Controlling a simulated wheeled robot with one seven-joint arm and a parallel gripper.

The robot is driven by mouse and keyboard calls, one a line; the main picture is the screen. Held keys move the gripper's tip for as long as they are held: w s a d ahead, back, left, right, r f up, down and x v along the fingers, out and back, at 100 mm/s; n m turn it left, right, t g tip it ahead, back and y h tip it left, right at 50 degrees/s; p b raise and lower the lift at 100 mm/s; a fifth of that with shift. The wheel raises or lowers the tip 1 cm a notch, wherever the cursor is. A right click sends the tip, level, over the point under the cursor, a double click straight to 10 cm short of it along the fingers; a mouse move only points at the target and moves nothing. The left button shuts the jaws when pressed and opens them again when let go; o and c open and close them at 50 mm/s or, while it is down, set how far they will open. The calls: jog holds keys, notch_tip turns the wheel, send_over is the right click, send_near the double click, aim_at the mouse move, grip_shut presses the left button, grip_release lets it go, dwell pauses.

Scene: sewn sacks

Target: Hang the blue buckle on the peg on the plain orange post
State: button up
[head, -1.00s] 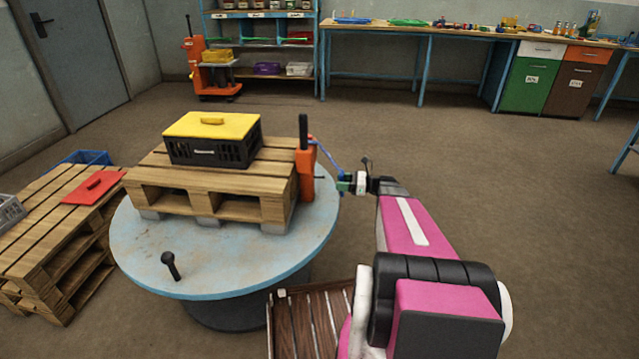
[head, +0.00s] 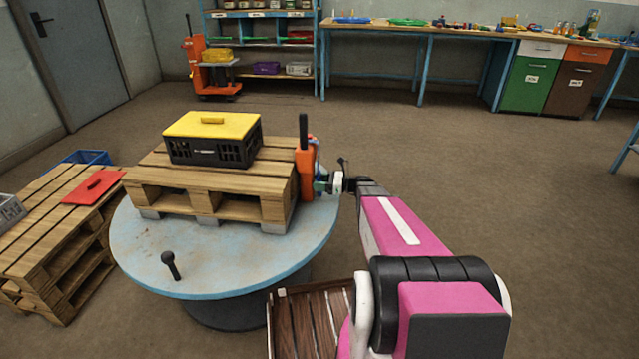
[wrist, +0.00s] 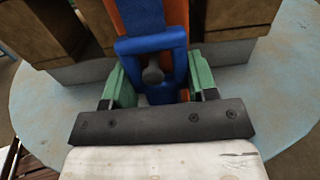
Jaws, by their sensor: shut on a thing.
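The orange post (head: 304,172) stands on the round blue table against the right end of the pallet, with a black upright piece at its top. My gripper (head: 321,186) is beside the post's right side. In the wrist view my gripper (wrist: 160,84) has its green fingers on both sides of the blue buckle (wrist: 150,46), shut on it. A blue strap (wrist: 140,16) runs up from the buckle along the post. The grey peg's round end (wrist: 153,74) shows inside the buckle's opening. I cannot tell how deep the peg sits in it.
The wooden pallet (head: 215,186) carries a black crate (head: 208,153) with a yellow lid, left of the post. The floor right of the table is clear.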

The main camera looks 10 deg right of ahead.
jog(key=shift+f, duration=0.2)
jog(key=o, duration=1)
jog(key=shift+d, duration=0.1)
